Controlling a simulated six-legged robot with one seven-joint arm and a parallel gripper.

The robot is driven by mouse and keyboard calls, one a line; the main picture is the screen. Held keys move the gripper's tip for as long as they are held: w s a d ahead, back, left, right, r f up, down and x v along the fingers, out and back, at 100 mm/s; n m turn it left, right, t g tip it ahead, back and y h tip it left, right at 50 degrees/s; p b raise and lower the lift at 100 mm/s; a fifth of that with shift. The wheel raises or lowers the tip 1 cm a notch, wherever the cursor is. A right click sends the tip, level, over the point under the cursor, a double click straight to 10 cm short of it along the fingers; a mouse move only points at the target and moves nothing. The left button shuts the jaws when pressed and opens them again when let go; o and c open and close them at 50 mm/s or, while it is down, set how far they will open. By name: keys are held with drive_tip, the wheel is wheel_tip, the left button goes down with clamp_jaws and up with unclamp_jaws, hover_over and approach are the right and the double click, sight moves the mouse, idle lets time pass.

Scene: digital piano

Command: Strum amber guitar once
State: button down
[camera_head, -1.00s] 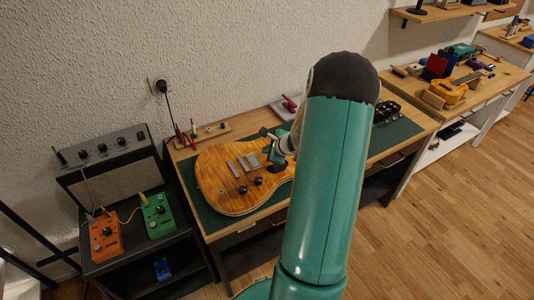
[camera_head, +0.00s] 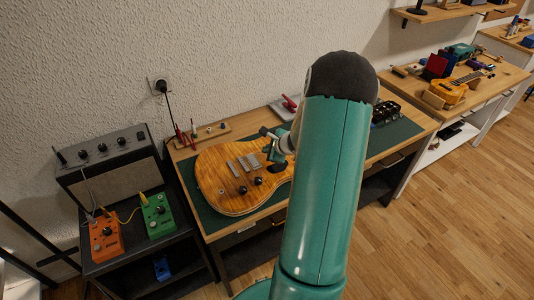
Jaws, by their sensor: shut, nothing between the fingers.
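The amber guitar (camera_head: 222,184) lies flat on a dark green mat (camera_head: 203,208) on the wooden workbench, its body to the left. Its headstock (camera_head: 385,112) shows at the right of my arm. My teal arm hides the neck and part of the body. My gripper (camera_head: 268,143) is small and partly hidden behind my wrist. It is over the upper right of the guitar body, near the strings to the right of the pickups (camera_head: 244,163). It is shut with nothing in it. I cannot tell whether it touches the strings.
A wooden tray (camera_head: 205,134) with small tools stands behind the guitar, and a red-handled tool (camera_head: 289,102) lies further right. An amplifier (camera_head: 112,170) with orange (camera_head: 105,239) and green pedals (camera_head: 158,215) is at the left. A small yellow guitar (camera_head: 449,91) lies on another bench.

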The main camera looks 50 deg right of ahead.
drive_tip(key=shift+r, duration=0.6)
drive_tip(key=shift+r, duration=2.5)
